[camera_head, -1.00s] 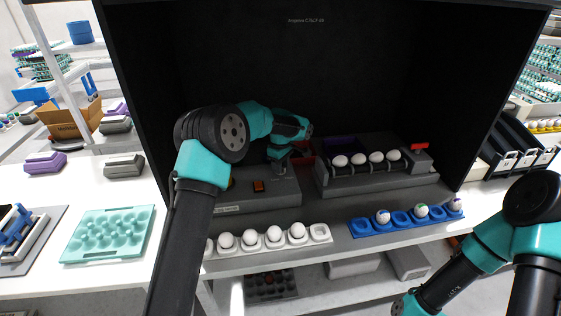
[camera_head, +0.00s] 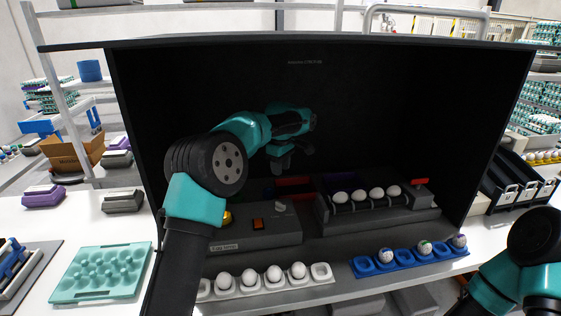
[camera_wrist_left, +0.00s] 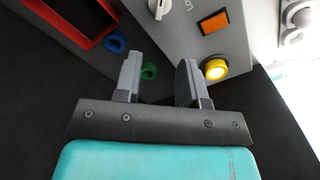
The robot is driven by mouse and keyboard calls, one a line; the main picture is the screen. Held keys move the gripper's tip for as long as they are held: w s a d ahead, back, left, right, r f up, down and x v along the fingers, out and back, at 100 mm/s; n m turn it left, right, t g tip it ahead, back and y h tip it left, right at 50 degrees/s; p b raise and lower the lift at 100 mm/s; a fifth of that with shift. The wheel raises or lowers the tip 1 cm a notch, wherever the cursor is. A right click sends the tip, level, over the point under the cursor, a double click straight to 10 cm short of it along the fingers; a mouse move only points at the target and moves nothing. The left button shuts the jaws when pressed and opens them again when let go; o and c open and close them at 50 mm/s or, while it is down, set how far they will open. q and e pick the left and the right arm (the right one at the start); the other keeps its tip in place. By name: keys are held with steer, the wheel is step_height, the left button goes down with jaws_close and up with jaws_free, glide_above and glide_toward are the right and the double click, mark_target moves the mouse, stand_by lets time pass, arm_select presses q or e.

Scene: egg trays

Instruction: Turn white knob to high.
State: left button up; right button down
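The white knob (camera_head: 280,206) is on top of the grey control box (camera_head: 262,238), behind an orange switch (camera_head: 258,224). In the left wrist view the knob (camera_wrist_left: 158,8) is at the top edge, partly cut off, with a few letters printed beside it. My left gripper (camera_head: 291,161) is raised above and behind the box, clear of the knob. In the left wrist view its two fingers (camera_wrist_left: 160,85) are apart with nothing between them. My right arm shows at the lower right of the head view, but its gripper is out of frame.
A yellow button (camera_wrist_left: 215,69) is on the box. A grey roller unit (camera_head: 375,215) with several white eggs stands to the right. A white egg tray (camera_head: 320,270) and a blue one (camera_head: 364,265) lie in front. Dark booth walls enclose the back and sides.

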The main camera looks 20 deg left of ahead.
mark_target(280, 203)
arm_select(q)
step_height(280, 203, up, 2)
steer(key=shift+r, duration=0.1)
stand_by(0.4)
step_height(280, 203, down, 15)
steer(key=shift+f, duration=0.15)
stand_by(0.7)
